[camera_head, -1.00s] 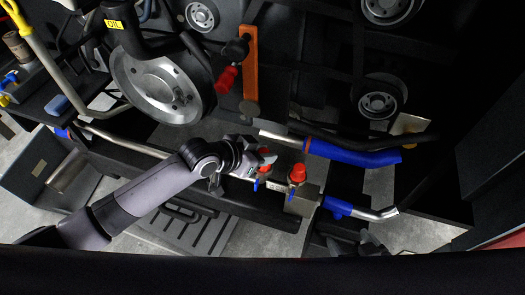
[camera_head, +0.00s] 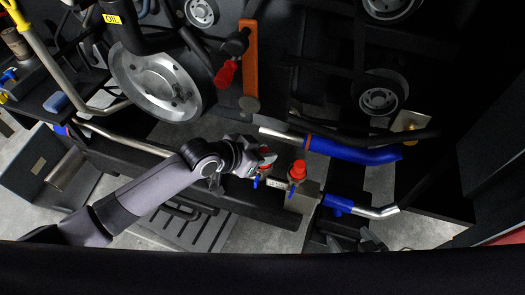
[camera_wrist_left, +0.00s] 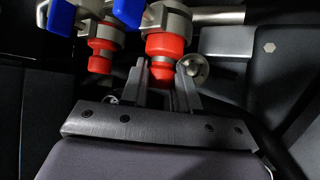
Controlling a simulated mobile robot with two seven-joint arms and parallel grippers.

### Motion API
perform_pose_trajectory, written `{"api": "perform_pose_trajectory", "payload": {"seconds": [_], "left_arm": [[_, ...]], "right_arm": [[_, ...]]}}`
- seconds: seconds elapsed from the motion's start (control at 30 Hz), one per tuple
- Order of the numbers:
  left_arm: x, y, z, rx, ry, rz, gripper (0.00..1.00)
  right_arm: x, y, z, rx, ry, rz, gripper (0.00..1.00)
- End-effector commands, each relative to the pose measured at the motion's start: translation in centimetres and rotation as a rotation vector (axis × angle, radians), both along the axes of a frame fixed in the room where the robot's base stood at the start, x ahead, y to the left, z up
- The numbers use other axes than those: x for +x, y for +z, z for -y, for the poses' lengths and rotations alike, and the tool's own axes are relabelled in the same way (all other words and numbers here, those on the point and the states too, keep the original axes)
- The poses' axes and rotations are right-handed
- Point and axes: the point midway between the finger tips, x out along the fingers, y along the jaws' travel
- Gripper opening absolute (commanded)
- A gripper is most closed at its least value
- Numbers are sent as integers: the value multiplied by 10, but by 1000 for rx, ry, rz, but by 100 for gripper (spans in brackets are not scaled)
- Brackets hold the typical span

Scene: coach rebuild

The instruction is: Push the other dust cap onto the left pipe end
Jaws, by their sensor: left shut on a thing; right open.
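My left gripper (camera_head: 266,161) is at the left pipe end in the head view, shut on a red dust cap (camera_head: 265,152). In the left wrist view the fingers (camera_wrist_left: 172,80) stand either side of that cap's tip (camera_wrist_left: 163,74). The cap is in line with the pipe end (camera_wrist_left: 166,24) and appears to be against it; how far it is pushed on I cannot tell. Another red dust cap (camera_head: 298,171) sits on the right pipe end, and it also shows in the left wrist view (camera_wrist_left: 101,64). My right gripper (camera_head: 354,243) is open, dark and partly hidden at the lower right.
Blue valve levers (camera_wrist_left: 128,12) are by both pipe ends. A blue-sleeved pipe (camera_head: 352,151) runs to the right of the caps, and another blue-and-metal pipe (camera_head: 360,209) lies below it. A large pulley (camera_head: 158,85) and an orange bar (camera_head: 249,65) stand behind.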

Motion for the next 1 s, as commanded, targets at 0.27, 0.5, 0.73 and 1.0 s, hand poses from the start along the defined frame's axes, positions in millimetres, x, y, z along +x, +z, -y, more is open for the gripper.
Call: {"api": "perform_pose_trajectory", "payload": {"seconds": [0.27, 0.5, 0.73, 1.0], "left_arm": [[0, -3, 0, 0, 0, 0, 0], [0, -9, 0, 0, 1, -1, 0], [0, -13, 0, 0, 0, -2, 0], [-1, -14, 0, 3, 0, -4, 53]], "right_arm": [[0, -2, 0, 0, 0, 0, 81], [0, -5, 0, 0, 0, 0, 81], [0, -7, 0, 0, 0, 0, 81], [0, -7, 0, 0, 0, 0, 81]]}}
